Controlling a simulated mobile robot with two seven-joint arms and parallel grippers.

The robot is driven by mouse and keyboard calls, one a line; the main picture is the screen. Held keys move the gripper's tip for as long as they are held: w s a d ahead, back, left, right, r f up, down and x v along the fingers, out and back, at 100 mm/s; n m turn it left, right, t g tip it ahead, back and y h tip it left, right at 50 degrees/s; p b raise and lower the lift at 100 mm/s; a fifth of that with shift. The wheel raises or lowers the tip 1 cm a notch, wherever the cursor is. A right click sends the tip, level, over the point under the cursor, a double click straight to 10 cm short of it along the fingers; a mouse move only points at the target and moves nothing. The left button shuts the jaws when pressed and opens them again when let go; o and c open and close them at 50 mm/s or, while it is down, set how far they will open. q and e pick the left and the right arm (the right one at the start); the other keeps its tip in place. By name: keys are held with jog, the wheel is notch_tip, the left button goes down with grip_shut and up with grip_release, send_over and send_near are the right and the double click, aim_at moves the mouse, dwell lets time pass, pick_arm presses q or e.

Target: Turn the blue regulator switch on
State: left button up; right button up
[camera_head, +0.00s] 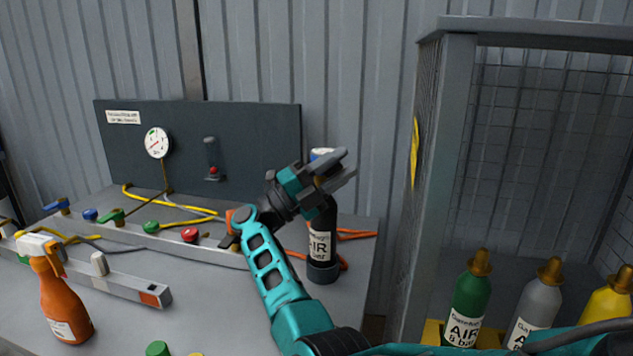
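A blue lever handle (57,205) and a round blue knob (90,214) sit at the far left end of a light manifold bar (165,235) on the bench. I cannot tell which of them is the blue regulator switch. The lever's exact setting is too small to read. My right gripper (346,166) is raised near a black air bottle at the bench's right side, well to the right of the blue parts. Its two fingers are apart, with nothing seen between them. My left gripper is not in view.
Green lever (112,216), green knob (151,227) and red knob (190,235) share the bar. A dark panel with gauge (157,143) stands behind. The black bottle (321,245), orange spray bottle (66,305) and caged cylinders (470,300) are obstacles.

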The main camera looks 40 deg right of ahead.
pick_arm(q)
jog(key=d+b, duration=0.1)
jog(key=b, duration=0.1)
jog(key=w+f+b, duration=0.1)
jog(key=b, duration=0.1)
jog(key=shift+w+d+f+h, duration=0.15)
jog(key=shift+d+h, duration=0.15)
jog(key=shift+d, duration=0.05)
pick_arm(e)
jog(key=v, duration=1.2)
jog(key=shift+a+f, duration=0.1)
